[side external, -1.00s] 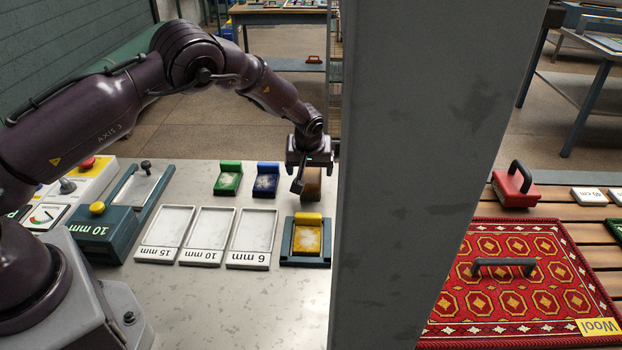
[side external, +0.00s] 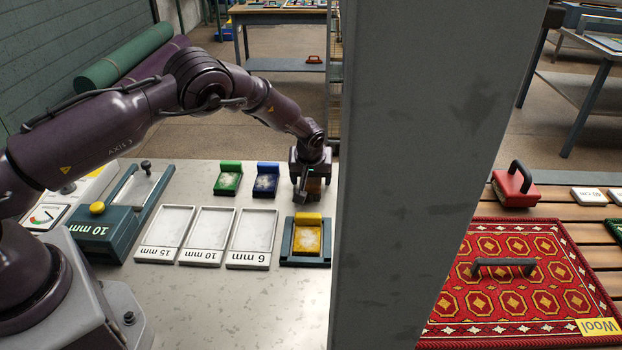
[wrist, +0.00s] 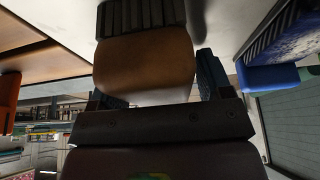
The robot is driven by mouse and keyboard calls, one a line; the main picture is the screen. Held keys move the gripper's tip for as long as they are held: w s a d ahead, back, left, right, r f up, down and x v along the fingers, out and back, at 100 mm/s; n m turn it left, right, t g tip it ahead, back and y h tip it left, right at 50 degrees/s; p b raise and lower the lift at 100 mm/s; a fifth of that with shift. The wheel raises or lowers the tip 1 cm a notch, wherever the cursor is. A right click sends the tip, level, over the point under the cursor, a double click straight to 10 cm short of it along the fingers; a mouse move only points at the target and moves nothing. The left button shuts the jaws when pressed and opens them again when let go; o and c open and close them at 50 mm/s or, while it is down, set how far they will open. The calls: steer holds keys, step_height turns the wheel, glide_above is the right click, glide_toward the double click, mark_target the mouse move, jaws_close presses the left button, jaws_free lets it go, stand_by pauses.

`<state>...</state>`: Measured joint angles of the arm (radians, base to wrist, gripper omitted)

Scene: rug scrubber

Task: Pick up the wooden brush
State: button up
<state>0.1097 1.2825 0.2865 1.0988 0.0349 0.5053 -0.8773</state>
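The wooden brush (side external: 314,187) stands on the pale table, behind the yellow brush, partly hidden by my gripper. In the wrist view it is a brown block (wrist: 146,62) with dark ridged bristles. My gripper (side external: 307,193) points down at it, with one finger showing on its left side. In the wrist view my gripper's fingers (wrist: 163,84) are at either side of the block. The right finger is close beside the block and the left one is partly hidden behind it. They look open; firm contact cannot be seen.
A blue brush (side external: 266,180) and a green brush (side external: 229,179) stand to the left. A yellow brush (side external: 307,238) sits in a teal holder in front. Shallow white trays (side external: 252,240) lie at front left. A grey post (side external: 410,170) blocks the view to the right.

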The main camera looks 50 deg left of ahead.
steer(key=c, duration=0.8)
steer(key=shift+o, duration=0.2)
steer(key=shift+r, duration=0.1)
steer(key=shift+r, duration=0.25)
step_height(320, 180, up, 2)
steer(key=shift+r, duration=0.25)
steer(key=s+d+r, duration=0.1)
steer(key=s+r, duration=0.9)
steer(key=s, duration=0.4)
steer(key=shift+d, duration=0.35)
